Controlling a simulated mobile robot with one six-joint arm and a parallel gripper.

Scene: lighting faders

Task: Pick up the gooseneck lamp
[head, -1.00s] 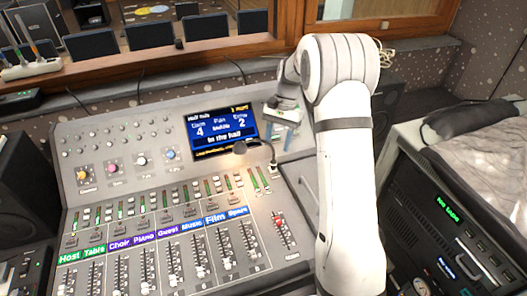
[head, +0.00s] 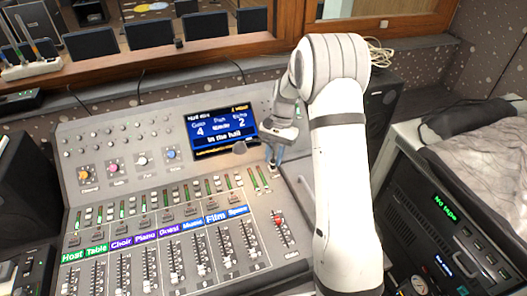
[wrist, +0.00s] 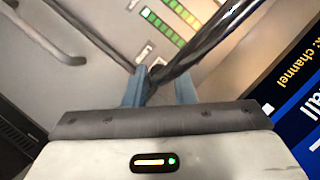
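The gooseneck lamp (head: 239,147) stands on the mixing console below the screen's right corner. Its small dark head shows in the head view, while its lower neck is mostly hidden by my gripper (head: 273,160). In the wrist view, the lamp's shiny black neck (wrist: 208,42) slants from upper right down to a point between the fingertips. My gripper (wrist: 159,86) is open there, with one blue fingertip on each side of the neck and visible gaps. The lamp is still on the console.
The console (head: 110,201) carries labelled faders, several knobs and a lit screen (head: 221,132) close to the left of my gripper. A curved handle (wrist: 70,35) lies at the left in the wrist view. A rack unit (head: 450,225) stands at the right.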

